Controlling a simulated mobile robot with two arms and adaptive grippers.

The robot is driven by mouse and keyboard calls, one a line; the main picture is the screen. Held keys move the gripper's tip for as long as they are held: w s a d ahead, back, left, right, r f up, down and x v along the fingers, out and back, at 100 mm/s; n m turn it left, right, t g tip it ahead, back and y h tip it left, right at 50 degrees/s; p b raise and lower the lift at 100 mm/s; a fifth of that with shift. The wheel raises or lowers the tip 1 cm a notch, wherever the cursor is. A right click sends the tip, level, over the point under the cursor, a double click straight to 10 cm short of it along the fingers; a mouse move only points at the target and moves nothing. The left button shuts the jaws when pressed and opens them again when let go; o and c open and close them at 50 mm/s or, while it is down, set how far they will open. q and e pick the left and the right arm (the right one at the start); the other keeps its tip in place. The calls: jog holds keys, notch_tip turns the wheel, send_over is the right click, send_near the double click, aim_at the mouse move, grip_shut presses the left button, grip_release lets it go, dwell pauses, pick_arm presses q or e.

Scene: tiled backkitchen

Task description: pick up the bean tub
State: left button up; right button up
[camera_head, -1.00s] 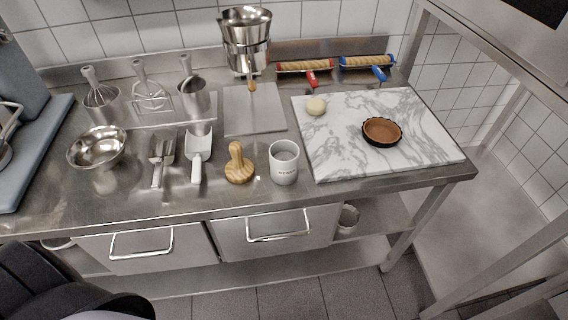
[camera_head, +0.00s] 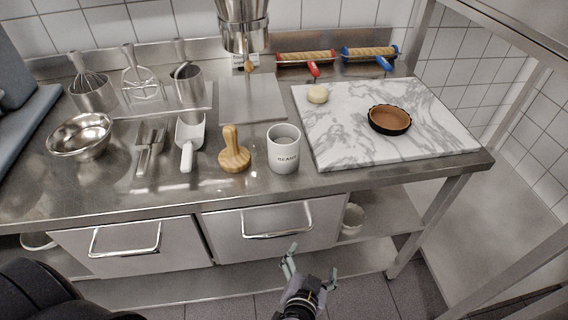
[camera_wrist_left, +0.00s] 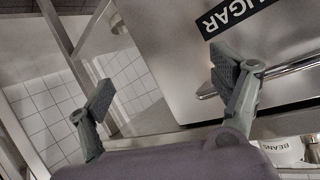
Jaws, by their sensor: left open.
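A white container with "BEANS" lettering (camera_wrist_left: 288,150) shows partly at the lower right there. My right gripper is not in view.
The wooden press (camera_head: 234,153) stands close left of the tub. The marble board (camera_head: 350,150) with a dough ball (camera_head: 317,94) and brown tart shell (camera_head: 389,120) lies to the right. Drawers with bar handles (camera_head: 277,222) front the counter. A white pot (camera_head: 351,218) sits on the lower shelf.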

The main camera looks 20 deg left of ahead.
pick_arm(q)
notch_tip(320, 180, up, 12)
jog(key=a+n+t+y+b, duration=0.2)
jog(key=a+n+t, duration=0.1)
jog(key=n+t+y, duration=0.1)
jog(key=n+y, duration=0.2)
jog(key=n, duration=0.1)
send_near(286, 158)
jog(key=v, duration=0.4)
jog(key=p+x, duration=0.4)
jog(key=x, duration=0.7)
jog(key=shift+w+a, duration=0.1)
jog(key=shift+w, duration=0.2)
jog(key=shift+w+a, duration=0.1)
jog(key=shift+w, duration=0.15)
jog(key=p+x, duration=0.1)
jog(key=x, duration=0.1)
jog(key=p+x, duration=0.2)
jog(key=shift+w+a+r, duration=0.1)
jog(key=shift+w+a, duration=0.2)
jog(key=shift+a, duration=0.1)
jog(key=shift+w+a, duration=0.1)
jog(key=shift+w, duration=0.1)
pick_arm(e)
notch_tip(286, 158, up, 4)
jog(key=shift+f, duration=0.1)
pick_arm(q)
jog(key=shift+c, duration=0.4)
